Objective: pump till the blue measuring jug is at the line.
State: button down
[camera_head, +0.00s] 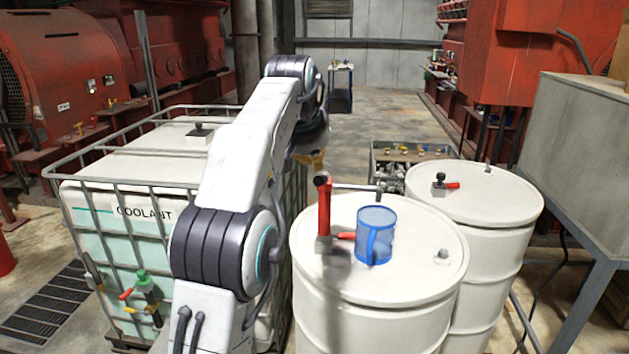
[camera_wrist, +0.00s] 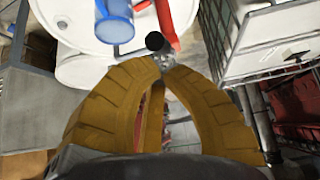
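The blue measuring jug (camera_head: 376,236) stands upright on the near white drum (camera_head: 410,275), under the end of the pump's grey spout (camera_head: 352,187). Its line and liquid level cannot be made out. The red hand pump (camera_head: 324,210) stands left of the jug, with a black knob on top. My gripper (camera_head: 312,160) is just above and behind that knob. In the wrist view, the yellow fingertips of my gripper (camera_wrist: 160,72) come together, with nothing seen held between them. The black knob (camera_wrist: 155,42) shows just beyond them, and the jug (camera_wrist: 114,22) is left of it.
A second white drum (camera_head: 475,200) stands behind right. The caged coolant tank (camera_head: 130,185) is to the left, close to my arm. A crate (camera_head: 400,152) stands behind the drums, and a grey metal cabinet (camera_head: 585,150) is at the right.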

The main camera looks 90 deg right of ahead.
aim_at(318, 178)
dwell(0.4)
jog(key=shift+x, duration=3.55)
jog(key=shift+a+f, duration=0.1)
jog(key=shift+a, duration=0.1)
jog(key=shift+f, duration=0.15)
notch_tip(318, 178, down, 4)
jog(key=b, duration=0.3)
jog(key=shift+b, duration=0.3)
